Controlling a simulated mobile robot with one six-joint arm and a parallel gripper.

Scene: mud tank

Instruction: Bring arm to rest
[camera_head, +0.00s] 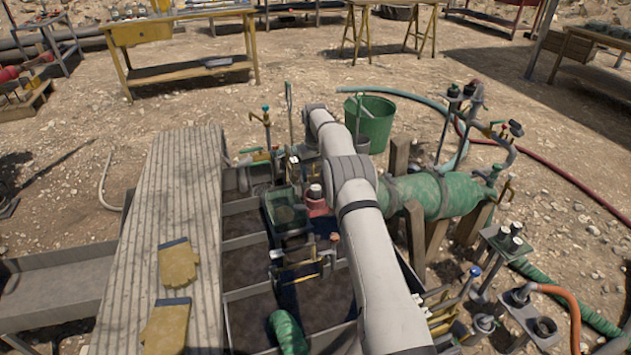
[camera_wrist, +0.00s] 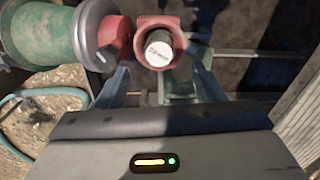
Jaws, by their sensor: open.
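My gripper (camera_wrist: 160,85) shows in the wrist view with its two dark bluish fingers spread apart. A red fitting with a round white cap (camera_wrist: 160,50) lies in line with the gap between them. I cannot tell how far it is from the fingertips. In the head view the red fitting (camera_head: 318,206) is beside my arm, which reaches forward from the lower right over the tank (camera_head: 247,240). My gripper cannot be made out clearly there. I see nothing held between the fingers.
A green cylinder (camera_head: 432,196) lies right of my arm on wooden posts. A green bucket (camera_head: 371,127) stands beyond. A ribbed walkway board (camera_head: 180,200) with yellow gloves (camera_head: 179,263) runs along the left. Valves and hoses crowd the right; open dirt lies farther back.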

